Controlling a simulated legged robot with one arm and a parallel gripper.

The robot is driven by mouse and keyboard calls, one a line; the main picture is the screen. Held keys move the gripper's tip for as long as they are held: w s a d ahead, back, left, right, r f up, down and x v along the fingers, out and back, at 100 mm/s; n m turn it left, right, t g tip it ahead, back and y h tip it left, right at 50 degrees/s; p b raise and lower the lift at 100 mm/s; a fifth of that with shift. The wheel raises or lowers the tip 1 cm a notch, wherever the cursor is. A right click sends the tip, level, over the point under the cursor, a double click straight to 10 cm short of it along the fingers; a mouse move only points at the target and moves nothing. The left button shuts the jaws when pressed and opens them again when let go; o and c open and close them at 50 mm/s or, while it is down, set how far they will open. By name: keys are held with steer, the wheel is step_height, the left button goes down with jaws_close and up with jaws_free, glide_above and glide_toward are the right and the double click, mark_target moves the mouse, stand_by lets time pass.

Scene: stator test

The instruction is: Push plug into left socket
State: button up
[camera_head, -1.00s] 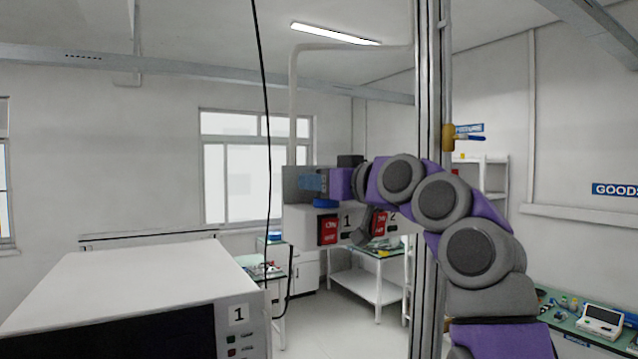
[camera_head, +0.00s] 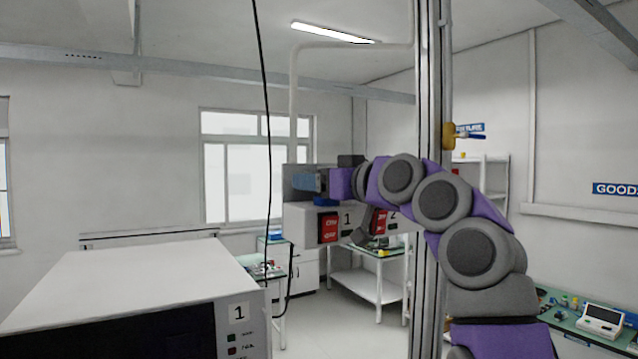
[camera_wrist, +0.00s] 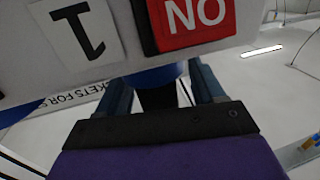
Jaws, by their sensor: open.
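My gripper (camera_head: 311,183) is at the front of a white box marked 1 and 2 (camera_head: 300,222) in the head view. In the wrist view my gripper (camera_wrist: 160,90) has its two blue fingers spread apart. A rounded blue part (camera_wrist: 152,76) and a dark piece (camera_wrist: 158,98) show between them, close to the box. I cannot tell which is plug and which is socket, or how deep the plug sits. A red switch (camera_wrist: 196,17) and an upside-down label 1 (camera_wrist: 77,27) are beside the fingers. My arm hides part of the box in the head view.
A large white machine marked 1 (camera_head: 130,275) fills the lower left. A thin black cable (camera_head: 262,80) hangs in front. A metal post (camera_head: 428,110) stands by my arm. Benches (camera_head: 365,285) are behind, and a green workbench (camera_head: 575,325) is at right.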

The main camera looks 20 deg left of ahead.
steer(key=b+v, duration=0.4)
steer(key=v, duration=1.3)
steer(key=shift+b, duration=0.4)
steer(key=shift+d+f, duration=0.1)
